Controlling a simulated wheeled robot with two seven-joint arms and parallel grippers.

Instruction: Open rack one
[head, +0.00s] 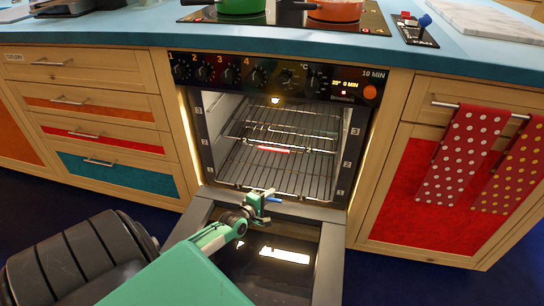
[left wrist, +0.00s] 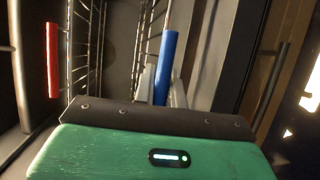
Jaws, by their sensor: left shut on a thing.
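The oven stands open, with its door (head: 331,262) folded down towards me. The lower wire rack, rack one (head: 300,186), lies inside the oven near the floor, at the lowest number marks. A blue grip bar (head: 272,200) is at its front edge; it also shows upright in the left wrist view (left wrist: 168,62). My left gripper (head: 263,203) is shut on this blue bar at the oven mouth, above the door's inner edge. Its fingers and arm hide part of the rack front and door. My right gripper is not in view.
A higher rack carries a red bar (head: 273,149), also seen in the left wrist view (left wrist: 53,60). Polka-dot towels (head: 462,150) hang from the right cabinet. Drawers (head: 105,110) stand left. Green (head: 240,6) and orange (head: 335,10) pots are on the hob.

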